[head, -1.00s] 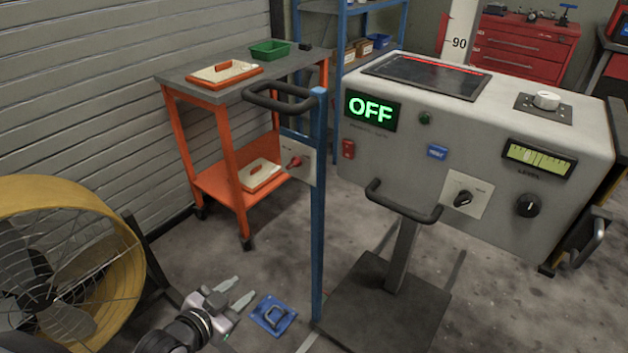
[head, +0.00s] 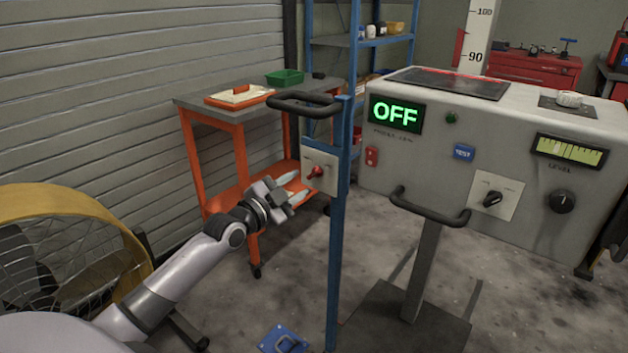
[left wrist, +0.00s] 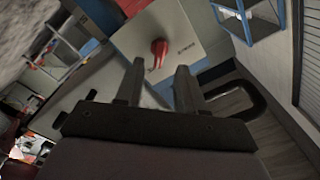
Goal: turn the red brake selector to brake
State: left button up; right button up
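The red brake selector (head: 317,172) is a small red knob on a pale square plate (head: 327,184), fixed to a blue post (head: 337,240). In the left wrist view the red selector (left wrist: 159,50) shows just beyond the fingertips, about midway between them. My left gripper (head: 294,187) is beside the plate, to the left of the selector in the head view. Its two fingers (left wrist: 158,75) are apart, with nothing between them, and point toward the plate. The lettering on the plate is too small to read. My right gripper is not in view.
A black handle (head: 305,101) juts from the post above the plate. An orange cart (head: 240,170) stands behind the gripper. A grey console (head: 480,150) showing OFF, with a black knob and handle, stands right. A yellow fan (head: 75,225) is at left.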

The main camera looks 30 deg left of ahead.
aim_at(311, 176)
pick_arm(q)
jog(key=shift+w+d+b, duration=0.15)
jog(key=shift+w+b, duration=0.1)
jog(key=shift+w, duration=1.1)
jog(key=shift+w+d+b, duration=0.1)
jog(key=shift+w+b, duration=0.1)
jog(key=shift+w, duration=1.15)
grip_shut()
